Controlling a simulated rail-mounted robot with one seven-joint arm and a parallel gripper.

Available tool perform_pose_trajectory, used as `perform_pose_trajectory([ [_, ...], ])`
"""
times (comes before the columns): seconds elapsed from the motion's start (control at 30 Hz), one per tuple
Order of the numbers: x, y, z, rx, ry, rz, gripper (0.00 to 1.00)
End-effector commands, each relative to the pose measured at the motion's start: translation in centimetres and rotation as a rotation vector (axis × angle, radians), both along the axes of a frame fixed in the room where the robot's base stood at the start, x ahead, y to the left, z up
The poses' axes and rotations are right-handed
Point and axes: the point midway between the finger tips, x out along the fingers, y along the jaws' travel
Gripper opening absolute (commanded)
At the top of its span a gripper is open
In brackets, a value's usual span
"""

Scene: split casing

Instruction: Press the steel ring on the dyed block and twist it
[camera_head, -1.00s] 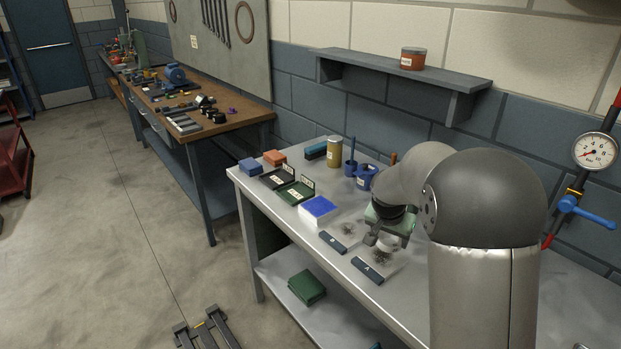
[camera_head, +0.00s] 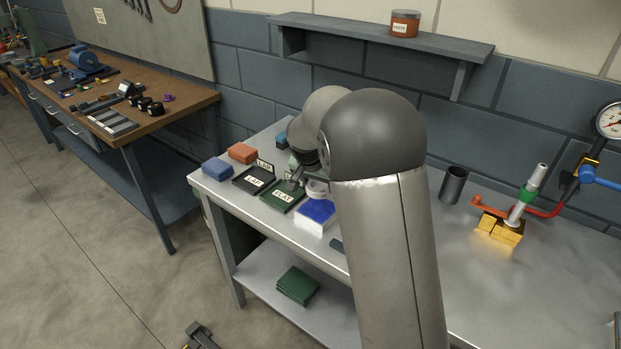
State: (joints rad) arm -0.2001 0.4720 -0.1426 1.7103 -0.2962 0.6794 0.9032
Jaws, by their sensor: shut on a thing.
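The dyed block (camera_head: 317,211), white with a blue top, sits on the steel bench in front of the green FLAT case. The steel ring (camera_head: 318,188) shows as a small pale round piece just behind the blue top. My gripper (camera_head: 305,183) is shut on the ring, near the FLAT case and the block. My arm hides part of the ring and the block's right side. I cannot tell whether the ring touches the block.
The open green FLAT case (camera_head: 278,198) and black case (camera_head: 249,183) lie left of the block.

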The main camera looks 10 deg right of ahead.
Motion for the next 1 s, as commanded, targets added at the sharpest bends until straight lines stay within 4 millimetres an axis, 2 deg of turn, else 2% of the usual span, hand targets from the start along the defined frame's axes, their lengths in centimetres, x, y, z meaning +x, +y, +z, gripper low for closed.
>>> perform_pose_trajectory([
  [0.6, 0.1, 0.0, -5.2, 0.001, -0.002, 0.001, 0.25],
  [1.0, 0.1, 0.0, -5.6, 0.001, -0.002, 0.001, 0.25],
])
